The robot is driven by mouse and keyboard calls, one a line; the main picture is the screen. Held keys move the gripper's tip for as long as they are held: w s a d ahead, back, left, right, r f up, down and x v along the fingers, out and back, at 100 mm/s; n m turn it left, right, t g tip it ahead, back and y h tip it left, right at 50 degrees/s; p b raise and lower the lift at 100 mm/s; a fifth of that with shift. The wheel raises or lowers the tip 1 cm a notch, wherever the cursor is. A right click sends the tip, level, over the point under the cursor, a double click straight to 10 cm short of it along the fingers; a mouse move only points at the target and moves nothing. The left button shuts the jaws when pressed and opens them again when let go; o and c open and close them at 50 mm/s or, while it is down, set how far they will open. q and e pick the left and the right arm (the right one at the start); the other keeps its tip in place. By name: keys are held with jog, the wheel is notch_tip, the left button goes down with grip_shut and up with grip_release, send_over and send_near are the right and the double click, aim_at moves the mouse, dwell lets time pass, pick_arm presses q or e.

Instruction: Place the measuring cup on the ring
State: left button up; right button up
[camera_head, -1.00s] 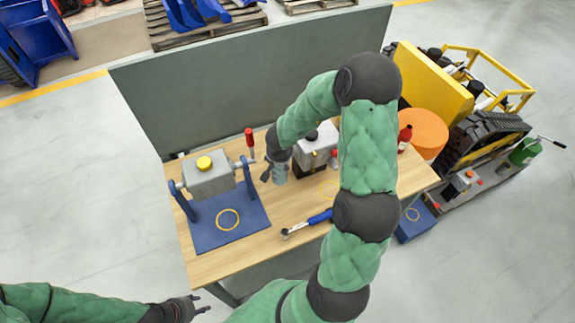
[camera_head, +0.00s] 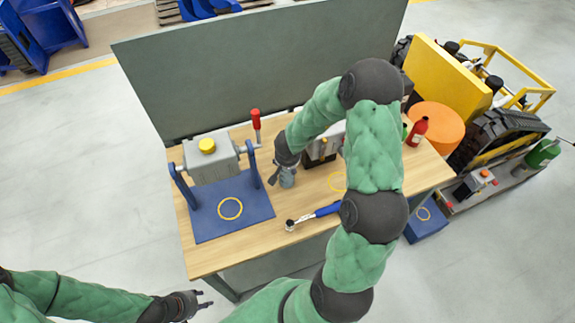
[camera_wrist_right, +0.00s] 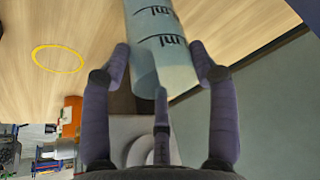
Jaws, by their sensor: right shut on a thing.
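The measuring cup (camera_wrist_right: 160,45) is a pale translucent cylinder with dark "ml" marks. My right gripper (camera_wrist_right: 163,70) is shut on it, its fingers around the cup. In the head view the cup (camera_head: 287,179) shows small below my right gripper (camera_head: 280,168), over the wooden table; I cannot tell if it touches the tabletop. A yellow ring (camera_wrist_right: 57,59) is marked on the wood beside the cup, bare; in the head view this ring (camera_head: 337,182) is partly hidden by my right arm. My left gripper (camera_head: 200,301) is open and empty, off the table's near-left edge.
A blue-based stand (camera_head: 255,211) with a grey block and another yellow ring (camera_head: 230,208) is at left. A blue-handled ratchet (camera_head: 315,215) lies near the front. A grey machine (camera_head: 322,148), a red bottle (camera_head: 417,131) and a back panel (camera_head: 250,70) stand behind.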

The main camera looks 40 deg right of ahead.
jog(key=shift+r, duration=0.1)
jog(key=o, duration=1.4)
jog(key=shift+p+v, duration=3.5)
jog(key=shift+v, duration=2.45)
